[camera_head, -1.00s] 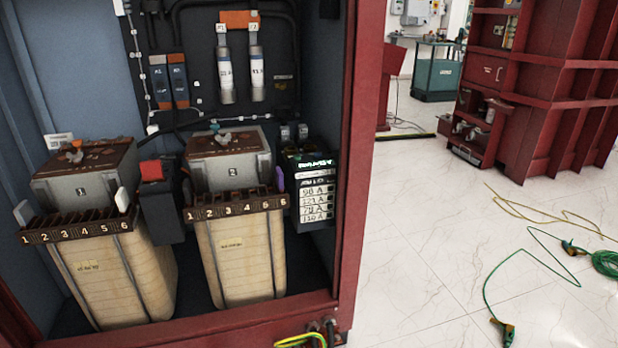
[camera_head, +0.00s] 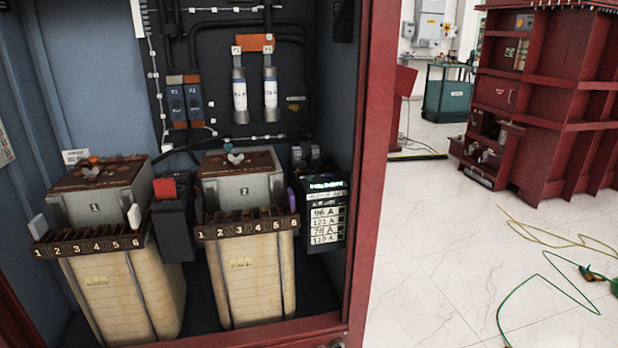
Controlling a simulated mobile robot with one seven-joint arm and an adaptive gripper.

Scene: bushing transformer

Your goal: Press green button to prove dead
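I see no green button that I can make out in the head view. The open red cabinet (camera_head: 370,180) fills the left and middle of the view. Inside stand two transformers with numbered terminal strips, the left transformer (camera_head: 125,290) and the right transformer (camera_head: 250,283). A dark box with a red top (camera_head: 172,215) stands between them. A black unit with a green-lettered label and white ampere labels (camera_head: 323,212) is at the cabinet's right side. My gripper is not in view.
Two blue fuse holders (camera_head: 186,101) and two grey cylinders (camera_head: 255,85) are on the back panel. Yellow and green cables (camera_head: 548,262) lie on the white floor at right. Another red cabinet (camera_head: 550,100) stands behind, with a green bench (camera_head: 447,97).

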